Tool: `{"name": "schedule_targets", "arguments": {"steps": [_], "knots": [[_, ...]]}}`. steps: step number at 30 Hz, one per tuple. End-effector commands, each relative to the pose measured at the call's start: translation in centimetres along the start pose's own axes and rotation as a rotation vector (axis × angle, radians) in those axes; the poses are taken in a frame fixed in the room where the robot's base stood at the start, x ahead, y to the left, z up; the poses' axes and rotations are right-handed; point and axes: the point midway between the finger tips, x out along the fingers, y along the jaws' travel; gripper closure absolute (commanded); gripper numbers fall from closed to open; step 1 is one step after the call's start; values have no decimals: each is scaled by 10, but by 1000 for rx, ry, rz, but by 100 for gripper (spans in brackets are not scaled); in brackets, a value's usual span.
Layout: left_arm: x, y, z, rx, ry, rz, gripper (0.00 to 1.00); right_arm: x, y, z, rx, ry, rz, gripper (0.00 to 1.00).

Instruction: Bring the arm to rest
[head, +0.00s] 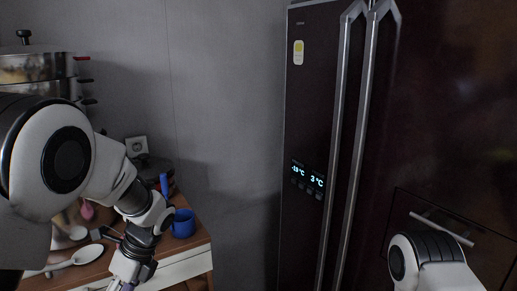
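My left arm comes in from the left and reaches down over the wooden counter (190,247). Its wrist is near the counter's front, left of a blue mug (184,226). My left gripper (123,286) is at the bottom edge of the picture and mostly cut off, so its fingers and anything between them cannot be made out. Part of my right arm shows at the lower right, in front of the fridge; its gripper is out of the picture.
A white spoon-like utensil (84,255) lies on the counter left of my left wrist. A blue upright object (164,186) stands behind the mug. Stacked metal pots (32,68) are at the upper left. A dark fridge (312,125) with long handles fills the right.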

Motion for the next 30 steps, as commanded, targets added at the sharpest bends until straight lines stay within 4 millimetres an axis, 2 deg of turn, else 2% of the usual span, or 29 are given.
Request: {"name": "schedule_targets", "arguments": {"steps": [1,4,8,9,12,14,15,16,18,19,21,24,26,30], "knots": [[30,1,-13,19,26,47,42,5,0,0,0,0,0,52],[90,8,-44,40,87,131,42,12,0,0,0,0,0,52],[183,32,-100,-16,192,232,42,22,0,0,0,0,0,52],[211,43,-119,-59,226,259,42,25,0,0,0,0,0,52],[277,79,-169,-233,303,322,42,33,0,0,0,0,0,52],[311,104,-199,-394,341,354,42,38,0,0,0,0,0,52],[332,122,-219,-537,363,372,42,41,0,0,0,0,0,52],[343,133,-231,-658,376,374,42,42,0,0,0,0,0,52],[357,146,-246,-947,398,349,42,43,0,0,0,0,0,52],[359,146,-248,-1071,410,324,42,42,0,0,0,0,0,52],[354,134,-242,-1343,454,237,42,41,0,0,0,0,0,52],[349,106,-230,-1643,539,122,42,41,0,0,0,0,0,52],[347,94,-226,-1725,575,89,42,41,0,0,0,0,0,52],[347,94,-226,-1725,575,89,42,41,0,0,0,0,0,52]]}}
